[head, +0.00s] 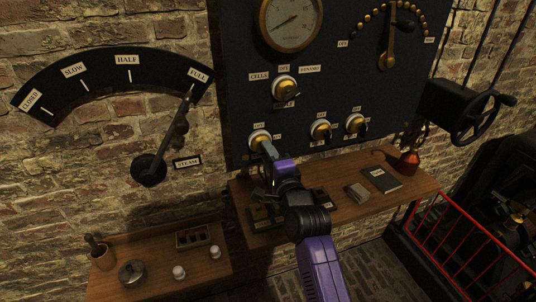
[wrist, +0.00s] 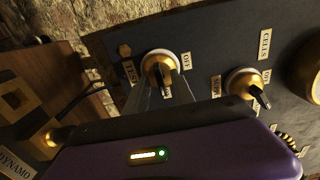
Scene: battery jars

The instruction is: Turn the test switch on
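The test switch (wrist: 158,66) is a brass knob with a dark handle on the dark panel, between a TEST label (wrist: 130,73) and an OFF label (wrist: 186,62) in the wrist view. It also shows at the panel's lower left in the head view (head: 258,137). My gripper (wrist: 162,88) is at this switch, with its grey fingers apart on either side of the dark handle. I cannot tell whether either finger touches it. In the head view my gripper (head: 267,148) hides the area below the switch.
Other brass switches (head: 320,130) and (head: 356,124) stand to the right, with another above (head: 284,88). A wooden shelf (head: 345,205) with a dark book (head: 381,179) lies below the panel. A steam lever (head: 172,140) is at left; a red railing (head: 455,240) is at right.

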